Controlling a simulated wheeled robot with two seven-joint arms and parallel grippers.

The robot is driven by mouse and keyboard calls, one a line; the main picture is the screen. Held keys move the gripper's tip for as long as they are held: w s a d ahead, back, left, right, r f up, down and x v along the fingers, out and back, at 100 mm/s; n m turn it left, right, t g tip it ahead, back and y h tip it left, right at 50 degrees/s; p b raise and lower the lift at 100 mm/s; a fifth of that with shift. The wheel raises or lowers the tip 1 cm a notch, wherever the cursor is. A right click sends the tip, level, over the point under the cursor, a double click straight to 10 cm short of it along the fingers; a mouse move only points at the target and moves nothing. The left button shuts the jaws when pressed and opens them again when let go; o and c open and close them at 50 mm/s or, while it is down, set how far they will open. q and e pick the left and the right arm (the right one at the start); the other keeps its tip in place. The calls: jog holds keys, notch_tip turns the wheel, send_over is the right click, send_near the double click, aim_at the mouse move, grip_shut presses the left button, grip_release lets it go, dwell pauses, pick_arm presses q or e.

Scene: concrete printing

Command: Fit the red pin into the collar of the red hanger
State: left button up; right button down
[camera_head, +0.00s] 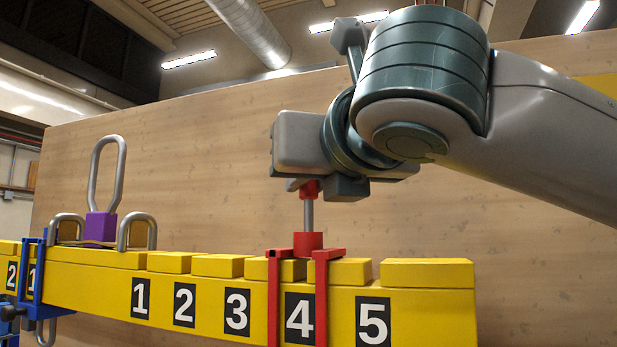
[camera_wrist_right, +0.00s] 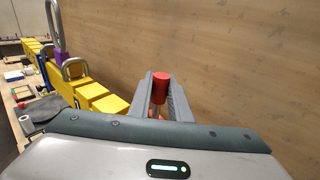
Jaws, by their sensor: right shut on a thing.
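The red hanger (camera_head: 274,298) straps over the yellow beam at the block marked 4, with its red collar (camera_head: 308,243) on top. The red pin (camera_head: 309,213) stands upright above it, its grey shaft pointing down. The shaft's lower end meets the collar's top; I cannot tell how far inside it is. My right gripper (camera_head: 314,186) is shut on the pin's red head, directly above the collar. My left gripper is not in view.
The numbered yellow beam (camera_head: 425,305) runs across the front. A purple block with a tall grey loop (camera_head: 101,226) and grey handles (camera_head: 138,228) stand on its left part. A blue hanger (camera_head: 45,285) wraps its left end. A wooden wall (camera_head: 200,170) stands behind.

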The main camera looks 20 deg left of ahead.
aim_at(310, 207)
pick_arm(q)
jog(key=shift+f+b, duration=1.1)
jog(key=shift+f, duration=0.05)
pick_arm(e)
jog(key=shift+f, duration=1.7)
jog(key=c, duration=1.6)
grip_release()
jog(key=shift+o, duration=0.2)
jog(key=shift+s+d, duration=0.35)
jog(key=shift+s, duration=0.1)
jog(key=b+v, duration=0.2)
jog(key=v, duration=0.3)
jog(key=shift+s, duration=0.15)
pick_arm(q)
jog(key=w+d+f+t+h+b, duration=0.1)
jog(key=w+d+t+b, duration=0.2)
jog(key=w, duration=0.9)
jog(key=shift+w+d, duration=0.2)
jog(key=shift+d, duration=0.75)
pick_arm(e)
jog(key=v, duration=1.1)
jog(key=shift+r, duration=0.15)
